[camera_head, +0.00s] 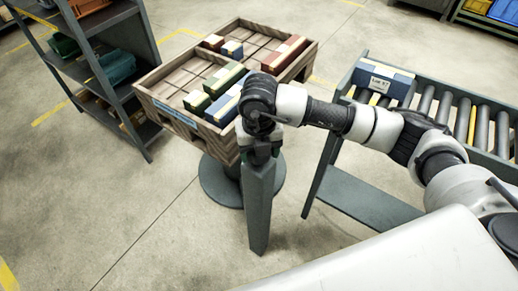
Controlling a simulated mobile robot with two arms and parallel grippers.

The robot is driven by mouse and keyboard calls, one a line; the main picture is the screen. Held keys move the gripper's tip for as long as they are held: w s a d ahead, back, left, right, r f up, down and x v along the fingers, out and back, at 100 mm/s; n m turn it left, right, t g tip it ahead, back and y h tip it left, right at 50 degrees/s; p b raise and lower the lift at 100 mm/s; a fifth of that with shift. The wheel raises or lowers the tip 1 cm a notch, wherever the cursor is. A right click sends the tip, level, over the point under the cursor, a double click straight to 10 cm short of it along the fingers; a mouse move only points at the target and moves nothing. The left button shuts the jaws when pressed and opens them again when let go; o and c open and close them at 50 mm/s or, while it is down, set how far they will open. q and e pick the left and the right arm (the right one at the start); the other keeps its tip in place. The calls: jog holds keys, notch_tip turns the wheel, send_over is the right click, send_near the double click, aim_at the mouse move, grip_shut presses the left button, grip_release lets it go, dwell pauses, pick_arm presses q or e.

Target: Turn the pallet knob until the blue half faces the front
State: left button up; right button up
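The wooden pallet tray (160,87) sits on a stand with a round dark base (213,183). A light blue strip (175,113) shows on its front left side. Green boxes (217,88) and a blue box lie in its near part; red boxes (285,54) and a small blue one lie in its far part. My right gripper (260,156) points down at the top of a grey post (258,208) in front of the tray. The knob is not clearly visible; the gripper covers the post's top. I cannot tell whether its fingers are shut. My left gripper is out of view.
A roller conveyor (340,110) at the right carries a blue and cream labelled box (384,80). A grey shelf rack (130,50) with bins stands at the left, close to the tray. The floor at the front left is clear.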

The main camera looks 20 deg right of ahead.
jog(key=shift+w+r, duration=0.1)
jog(key=o, duration=0.9)
jog(key=shift+o, duration=0.2)
notch_tip(320, 180, up, 11)
jog(key=shift+f, duration=0.15)
